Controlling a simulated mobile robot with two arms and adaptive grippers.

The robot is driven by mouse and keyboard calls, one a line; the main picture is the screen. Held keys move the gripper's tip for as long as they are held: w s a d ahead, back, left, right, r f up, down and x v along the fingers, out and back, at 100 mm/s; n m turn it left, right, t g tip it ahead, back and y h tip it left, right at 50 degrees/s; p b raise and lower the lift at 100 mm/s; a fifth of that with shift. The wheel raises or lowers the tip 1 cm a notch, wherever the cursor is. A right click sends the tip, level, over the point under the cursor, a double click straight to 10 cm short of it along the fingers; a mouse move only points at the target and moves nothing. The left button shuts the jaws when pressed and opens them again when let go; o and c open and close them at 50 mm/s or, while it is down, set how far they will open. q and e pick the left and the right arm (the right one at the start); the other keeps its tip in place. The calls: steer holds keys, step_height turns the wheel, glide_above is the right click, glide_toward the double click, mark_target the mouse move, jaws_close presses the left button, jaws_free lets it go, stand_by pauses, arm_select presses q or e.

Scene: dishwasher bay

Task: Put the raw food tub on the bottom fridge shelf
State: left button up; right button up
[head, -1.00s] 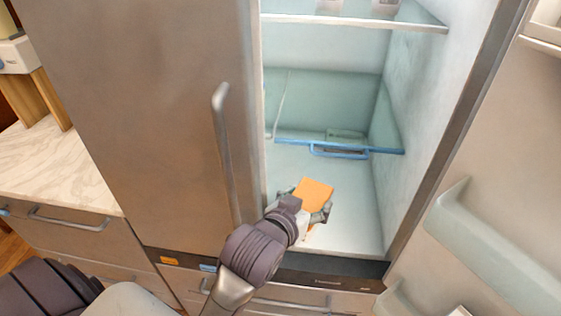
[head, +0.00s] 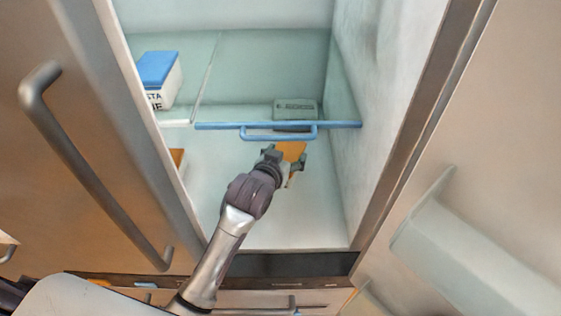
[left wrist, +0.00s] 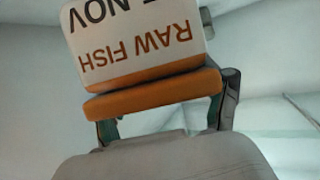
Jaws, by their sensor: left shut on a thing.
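The raw food tub shows its orange lid (head: 293,150) in the head view, inside the open fridge. In the left wrist view the white tub (left wrist: 135,42) reads "RAW FISH" upside down, with its orange lid towards my gripper. My left gripper (head: 283,163) is shut on the tub, its fingers on either side of the lid. The tub is over the pale bottom of the fridge (head: 275,215), just in front of the blue rail. I cannot tell whether the tub touches the surface below. My right gripper is not in view.
A blue rail with a handle (head: 215,126) crosses the fridge, with a grey box (head: 295,110) behind it. A white tub with a blue lid (head: 158,68) stands at the back left. An orange-topped thing (head: 177,158) is partly hidden at left.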

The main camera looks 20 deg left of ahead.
arm_select(q)
steer(key=shift+w+a+f, duration=0.45)
steer(key=shift+w+a, duration=0.1)
steer(key=shift+w, duration=0.2)
steer(key=shift+f, duration=0.3)
step_height(320, 180, down, 3)
steer(key=shift+f, duration=0.4)
steer(key=o, duration=1.5)
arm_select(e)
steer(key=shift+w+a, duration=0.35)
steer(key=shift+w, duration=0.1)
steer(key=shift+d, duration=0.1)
